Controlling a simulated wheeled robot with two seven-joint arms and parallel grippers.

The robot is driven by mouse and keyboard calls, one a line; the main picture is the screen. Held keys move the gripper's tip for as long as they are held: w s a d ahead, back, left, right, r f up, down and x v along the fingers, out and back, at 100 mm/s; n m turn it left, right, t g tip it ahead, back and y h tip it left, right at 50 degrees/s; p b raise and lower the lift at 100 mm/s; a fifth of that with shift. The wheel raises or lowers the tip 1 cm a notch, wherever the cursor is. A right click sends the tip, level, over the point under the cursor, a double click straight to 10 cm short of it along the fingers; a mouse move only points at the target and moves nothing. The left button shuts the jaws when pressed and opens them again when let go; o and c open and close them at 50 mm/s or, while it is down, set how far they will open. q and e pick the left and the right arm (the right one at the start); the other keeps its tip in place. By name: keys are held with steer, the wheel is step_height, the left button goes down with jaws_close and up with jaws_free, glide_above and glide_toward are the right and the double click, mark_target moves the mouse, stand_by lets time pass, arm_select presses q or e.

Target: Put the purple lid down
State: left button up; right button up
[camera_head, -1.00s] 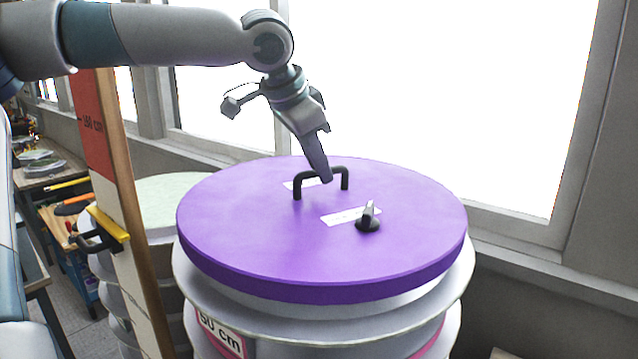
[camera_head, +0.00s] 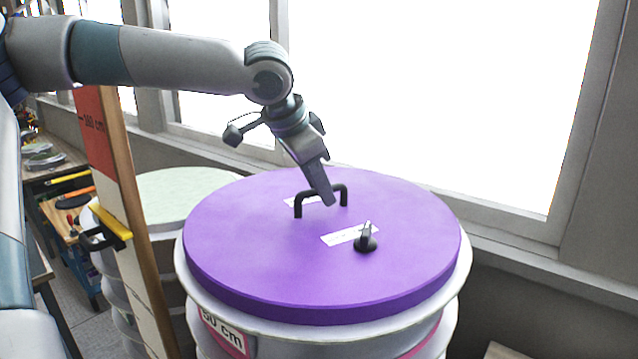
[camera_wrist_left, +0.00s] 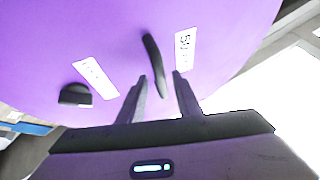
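The purple lid (camera_head: 250,255) lies level on the grey ribbed drum (camera_head: 400,345) and appears to rest on its rim. It bears a black handle (camera_head: 346,195), a black knob (camera_head: 366,241) and white labels. My left gripper (camera_head: 330,203) points down at the handle. In the left wrist view its fingertips (camera_wrist_left: 160,76) stand on either side of the handle (camera_wrist_left: 152,60), with a gap showing beside it. The left gripper looks open around the handle. The lid (camera_wrist_left: 100,30) fills most of that view. My right gripper is not in view.
A measuring post (camera_head: 118,160) with a yellow and black clamp (camera_head: 105,225) stands at the left. Behind it is another drum with a pale green top (camera_head: 175,195). A window sill (camera_head: 540,270) runs behind and to the right of the lid. A workbench (camera_head: 50,170) stands at far left.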

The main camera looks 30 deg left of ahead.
arm_select(q)
steer(key=shift+r, duration=0.1)
steer(key=shift+s+r, duration=0.25)
steer(key=shift+r, duration=0.25)
steer(key=b+v, duration=0.3)
steer(key=v, duration=0.7)
steer(key=shift+s+r, duration=0.25)
steer(key=shift+r, duration=0.05)
